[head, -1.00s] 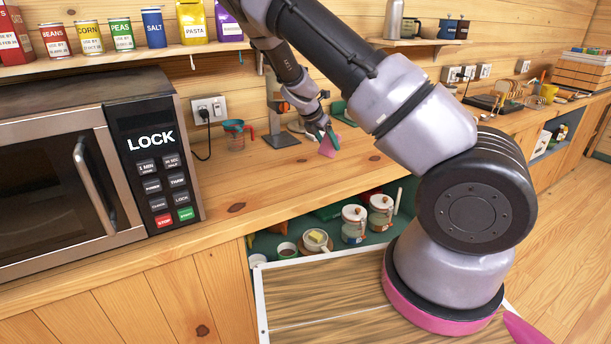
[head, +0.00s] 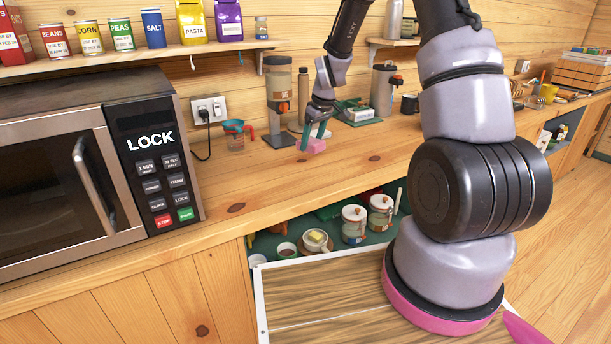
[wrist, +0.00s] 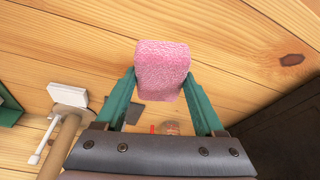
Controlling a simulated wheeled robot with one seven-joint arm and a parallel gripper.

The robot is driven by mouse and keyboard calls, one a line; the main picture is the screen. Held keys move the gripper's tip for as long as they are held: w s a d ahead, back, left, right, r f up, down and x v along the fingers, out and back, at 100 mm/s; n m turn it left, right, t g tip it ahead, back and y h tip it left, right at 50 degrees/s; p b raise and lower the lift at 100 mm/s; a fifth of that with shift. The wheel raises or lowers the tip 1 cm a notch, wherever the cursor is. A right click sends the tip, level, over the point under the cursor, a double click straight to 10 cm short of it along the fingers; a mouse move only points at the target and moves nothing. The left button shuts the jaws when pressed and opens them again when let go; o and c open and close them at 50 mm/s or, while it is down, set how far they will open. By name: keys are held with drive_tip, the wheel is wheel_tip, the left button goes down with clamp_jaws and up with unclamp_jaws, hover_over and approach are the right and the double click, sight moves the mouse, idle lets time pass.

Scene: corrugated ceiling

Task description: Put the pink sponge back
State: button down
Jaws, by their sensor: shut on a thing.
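The pink sponge (head: 311,146) is a small block held between the green fingers of my gripper (head: 317,130). In the head view it hangs fingers-down just over the wooden counter, right of the grey stand; whether the sponge touches the wood I cannot tell. In the wrist view the sponge (wrist: 163,68) sits between the two green fingertips of my gripper (wrist: 163,88), its textured face showing, with wood behind it.
A dispenser on a grey stand (head: 279,100) and a blue-red measuring cup (head: 236,134) are left of my gripper. The counter front (head: 260,180) is clear.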

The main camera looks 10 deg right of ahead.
drive_tip(key=a+m+t, duration=0.1)
drive_tip(key=s+r+m, duration=0.1)
drive_tip(key=shift+s+a+r+m+t, duration=0.15)
drive_tip(key=shift+a+m+t, duration=0.15)
drive_tip(key=shift+a+t, duration=0.1)
drive_tip(key=shift+a, duration=0.1)
wheel_tip(320, 180, down, 10)
drive_tip(key=shift+r, duration=0.1)
unclamp_jaws()
drive_tip(key=s+d+r+m, duration=0.1)
drive_tip(key=s+r, duration=0.3)
drive_tip(key=r, duration=0.5)
drive_tip(key=s+d+r+m+t, duration=0.15)
drive_tip(key=s+r, duration=0.25)
drive_tip(key=r, duration=0.6)
drive_tip(key=s+d+r+m, duration=0.15)
drive_tip(key=s+r, duration=0.25)
drive_tip(key=r, duration=0.5)
drive_tip(key=s+r+m, duration=0.2)
drive_tip(key=s+r, duration=0.3)
drive_tip(key=s, duration=0.3)
drive_tip(key=s+d+r+m+t, duration=0.1)
drive_tip(key=s+r+m, duration=0.1)
drive_tip(key=s+r, duration=0.4)
drive_tip(key=s, duration=0.3)
drive_tip(key=shift+s+d, duration=0.25)
drive_tip(key=shift+d, duration=0.05)
